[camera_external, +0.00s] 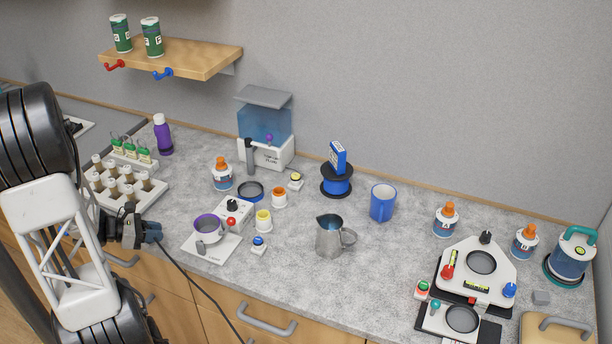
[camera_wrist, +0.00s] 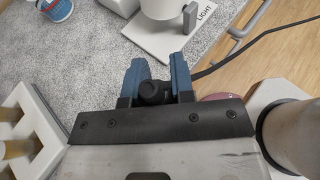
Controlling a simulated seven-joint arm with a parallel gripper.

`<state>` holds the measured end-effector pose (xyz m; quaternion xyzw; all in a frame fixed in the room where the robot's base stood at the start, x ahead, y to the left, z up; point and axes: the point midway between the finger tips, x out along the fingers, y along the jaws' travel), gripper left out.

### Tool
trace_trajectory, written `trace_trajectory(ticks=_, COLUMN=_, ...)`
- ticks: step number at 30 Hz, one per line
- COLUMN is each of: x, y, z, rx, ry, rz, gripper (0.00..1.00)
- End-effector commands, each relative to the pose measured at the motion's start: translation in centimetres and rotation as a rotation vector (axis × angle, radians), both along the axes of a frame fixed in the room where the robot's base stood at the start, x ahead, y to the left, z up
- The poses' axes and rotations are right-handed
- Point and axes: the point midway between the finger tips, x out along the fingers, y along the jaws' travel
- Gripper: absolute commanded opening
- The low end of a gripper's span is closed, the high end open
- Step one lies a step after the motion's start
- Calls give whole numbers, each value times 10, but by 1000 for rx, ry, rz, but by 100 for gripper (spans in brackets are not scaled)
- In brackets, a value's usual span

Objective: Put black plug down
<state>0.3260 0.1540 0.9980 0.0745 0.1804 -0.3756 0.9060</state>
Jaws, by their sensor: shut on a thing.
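My gripper (camera_external: 150,232) is at the front left edge of the counter, left of the white scale-like base with a cup. In the wrist view its two blue fingers (camera_wrist: 159,80) are closed on the black plug (camera_wrist: 154,92), a dark rounded piece between them. A black cable (camera_wrist: 255,42) runs from beside the fingers to the upper right. In the external view the cable (camera_external: 199,285) hangs from the gripper down past the counter's front edge. The plug itself is hard to make out in the external view.
A steel pitcher (camera_external: 329,237) and blue mug (camera_external: 382,203) stand farther right. Counter space between pitcher and right-hand device (camera_external: 476,272) is clear.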

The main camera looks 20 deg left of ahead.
Motion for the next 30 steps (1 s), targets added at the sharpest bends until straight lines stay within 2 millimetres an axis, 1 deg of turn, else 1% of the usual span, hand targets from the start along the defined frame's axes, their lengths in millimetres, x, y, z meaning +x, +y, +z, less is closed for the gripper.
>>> trace_trajectory(ticks=8, x=2, y=1, z=0, rx=0, ry=0, rz=0, gripper=0)
trace_trajectory(ticks=14, x=14, y=6, z=-1, rx=-1, ry=1, rz=-2, gripper=0)
trace_trajectory(ticks=20, x=40, y=18, z=-5, rx=-2, ry=1, rz=-2, gripper=0)
trace_trajectory(ticks=30, x=89, y=42, z=-9, rx=0, ry=0, rz=-3, gripper=0)
